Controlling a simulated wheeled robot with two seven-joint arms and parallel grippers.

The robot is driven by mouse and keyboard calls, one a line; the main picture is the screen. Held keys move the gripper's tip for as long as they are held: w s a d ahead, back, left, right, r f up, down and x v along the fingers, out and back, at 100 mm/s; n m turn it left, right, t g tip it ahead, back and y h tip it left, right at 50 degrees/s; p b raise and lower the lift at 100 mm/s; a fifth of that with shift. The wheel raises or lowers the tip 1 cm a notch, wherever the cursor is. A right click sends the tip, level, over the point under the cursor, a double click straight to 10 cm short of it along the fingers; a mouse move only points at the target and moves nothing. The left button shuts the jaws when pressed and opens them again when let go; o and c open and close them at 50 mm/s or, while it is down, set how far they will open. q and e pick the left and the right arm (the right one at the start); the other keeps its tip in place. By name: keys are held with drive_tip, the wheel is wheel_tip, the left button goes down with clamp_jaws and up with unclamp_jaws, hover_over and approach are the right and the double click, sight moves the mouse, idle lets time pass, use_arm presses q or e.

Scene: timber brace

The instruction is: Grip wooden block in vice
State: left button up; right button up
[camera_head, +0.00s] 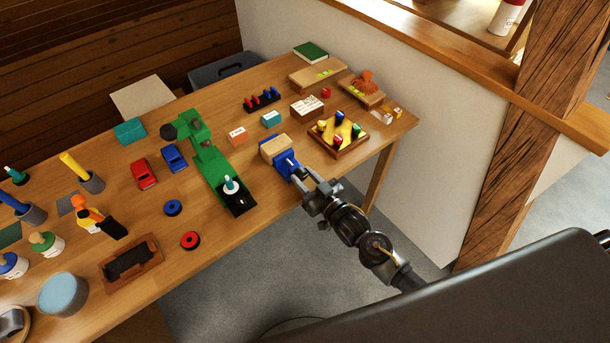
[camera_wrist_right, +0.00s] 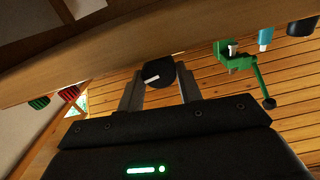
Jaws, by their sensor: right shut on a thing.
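The blue vice (camera_head: 284,170) stands near the table's right front edge. The pale wooden block (camera_head: 273,147) is at the vice's far end, seemingly between its jaws; whether they press on it I cannot tell. My right gripper (camera_head: 308,191) is at the vice's near end, beyond the table edge. In the right wrist view its fingers (camera_wrist_right: 160,88) are on either side of a dark round part with a light bar (camera_wrist_right: 153,78), apparently the vice's handle. The block is hidden in that view. My left gripper is not in view.
A green clamp-like tool (camera_head: 208,160) stands left of the vice. A wooden tray with coloured pieces (camera_head: 338,137) is to its right. Small boxes (camera_head: 238,135) and a red and blue rack (camera_head: 262,99) lie behind. The table front (camera_head: 262,205) near the vice is clear.

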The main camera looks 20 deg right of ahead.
drive_tip(key=shift+m+p, duration=0.6)
drive_tip(key=shift+m, duration=1.3)
drive_tip(key=shift+f, duration=0.1)
drive_tip(key=o, duration=0.7)
drive_tip(key=b+v, duration=0.1)
drive_tip(key=v, duration=1)
drive_tip(key=shift+b, duration=0.3)
drive_tip(key=shift+w, duration=0.1)
